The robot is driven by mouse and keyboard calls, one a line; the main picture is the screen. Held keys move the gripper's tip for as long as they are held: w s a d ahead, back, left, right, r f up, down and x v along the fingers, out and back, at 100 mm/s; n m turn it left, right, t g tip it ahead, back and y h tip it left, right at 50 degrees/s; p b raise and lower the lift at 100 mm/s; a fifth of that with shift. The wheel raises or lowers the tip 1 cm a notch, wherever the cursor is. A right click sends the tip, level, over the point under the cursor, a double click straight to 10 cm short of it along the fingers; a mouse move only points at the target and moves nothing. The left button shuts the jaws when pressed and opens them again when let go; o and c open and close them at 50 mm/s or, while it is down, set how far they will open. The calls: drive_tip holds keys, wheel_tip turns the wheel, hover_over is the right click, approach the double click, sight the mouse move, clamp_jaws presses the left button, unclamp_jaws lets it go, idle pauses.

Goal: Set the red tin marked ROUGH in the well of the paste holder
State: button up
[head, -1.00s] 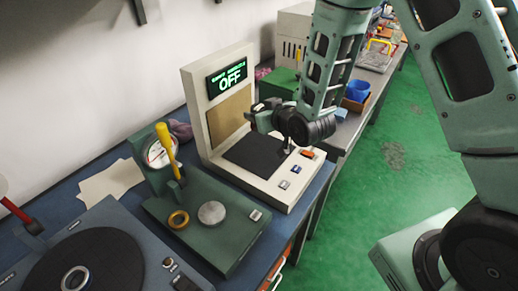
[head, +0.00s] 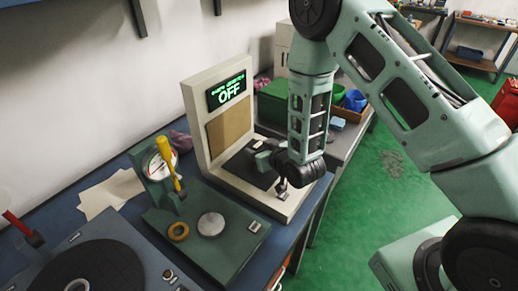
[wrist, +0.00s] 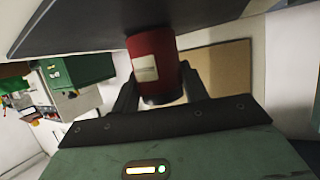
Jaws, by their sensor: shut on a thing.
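A red tin (wrist: 152,62) with a pale label stands out in the wrist view. My gripper (wrist: 160,88) is shut on it, one dark finger on each side. The label's lettering is too blurred to read. In the head view, the end of my arm (head: 290,167) is low over the front part of the cream machine with the OFF display. The tin cannot be made out there. I cannot pick out the paste holder or its well with certainty in either view.
The cream machine (head: 197,105) stands upright behind my gripper. A dark turntable (head: 92,272) is at lower left. Blue containers (head: 355,100) stand behind.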

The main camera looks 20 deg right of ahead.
drive_tip(key=shift+f, duration=0.2)
drive_tip(key=o, duration=1.1)
drive_tip(key=shift+c, duration=0.2)
drive_tip(key=shift+r, duration=0.15)
